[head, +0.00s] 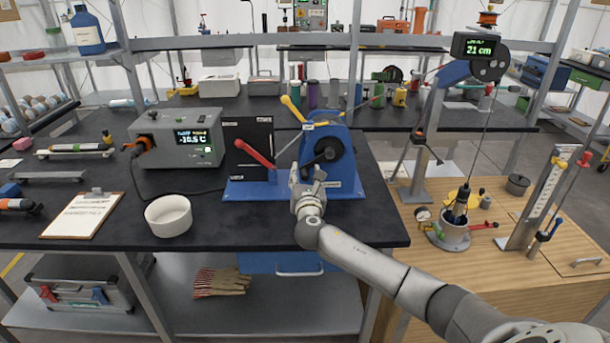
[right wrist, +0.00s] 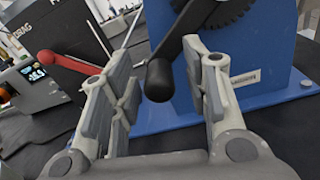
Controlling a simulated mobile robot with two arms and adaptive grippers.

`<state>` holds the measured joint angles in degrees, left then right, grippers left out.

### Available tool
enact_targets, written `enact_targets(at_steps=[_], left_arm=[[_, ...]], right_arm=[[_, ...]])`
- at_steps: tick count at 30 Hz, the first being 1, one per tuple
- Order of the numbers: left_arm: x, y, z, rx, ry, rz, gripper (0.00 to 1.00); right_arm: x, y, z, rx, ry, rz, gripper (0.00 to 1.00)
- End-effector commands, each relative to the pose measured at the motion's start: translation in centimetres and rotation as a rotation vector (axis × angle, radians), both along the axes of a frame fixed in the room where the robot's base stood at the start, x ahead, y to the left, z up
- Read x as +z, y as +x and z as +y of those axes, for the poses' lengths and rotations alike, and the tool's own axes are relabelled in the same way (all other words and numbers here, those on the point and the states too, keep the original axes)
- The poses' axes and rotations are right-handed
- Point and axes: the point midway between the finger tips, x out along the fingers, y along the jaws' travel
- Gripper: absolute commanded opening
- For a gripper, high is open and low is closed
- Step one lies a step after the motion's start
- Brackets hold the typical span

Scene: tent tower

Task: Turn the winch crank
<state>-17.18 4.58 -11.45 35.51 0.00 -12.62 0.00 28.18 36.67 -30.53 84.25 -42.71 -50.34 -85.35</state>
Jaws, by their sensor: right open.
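The blue winch (head: 340,142) stands on a blue base on the dark bench, in the middle of the head view. Its black crank (head: 326,152) faces me. In the right wrist view the crank's arm slants down from a dark toothed wheel (right wrist: 225,8) to a rounded black handle (right wrist: 158,82). My right gripper (head: 307,178) is just in front of the winch. Its jaws (right wrist: 160,95) are open, with the handle showing between the two fingers. I cannot tell whether either finger touches it. My left gripper is not in view.
A black panel with a red lever (head: 253,154) stands left of the winch, and a yellow lever (head: 292,107) rises behind. A grey meter box (head: 178,150), white bowl (head: 168,216) and clipboard (head: 83,215) are further left. A wooden table (head: 480,275) stands to the right.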

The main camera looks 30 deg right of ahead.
Motion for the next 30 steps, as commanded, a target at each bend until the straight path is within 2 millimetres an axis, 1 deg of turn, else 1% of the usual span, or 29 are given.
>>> enact_targets(at_steps=[3,10,11,18,21,28,30], left_arm=[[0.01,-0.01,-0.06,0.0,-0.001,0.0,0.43],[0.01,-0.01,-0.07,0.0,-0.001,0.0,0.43],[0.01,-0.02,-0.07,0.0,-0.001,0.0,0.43],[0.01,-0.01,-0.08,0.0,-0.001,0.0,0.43],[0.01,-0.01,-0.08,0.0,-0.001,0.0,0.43],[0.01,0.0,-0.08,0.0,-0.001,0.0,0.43],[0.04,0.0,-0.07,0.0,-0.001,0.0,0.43]], right_arm=[[0.03,0.32,-0.13,0.001,0.0,0.0,0.43],[0.02,0.35,-0.16,0.001,0.0,0.0,0.43],[0.02,0.34,-0.15,0.001,0.0,0.0,0.42],[0.0,0.32,-0.15,0.001,0.0,0.0,0.11],[0.0,0.32,-0.15,0.001,0.0,0.0,0.0],[0.02,0.32,-0.12,0.001,0.003,-0.002,0.0],[0.25,0.41,0.04,0.002,0.028,-0.017,0.0]])
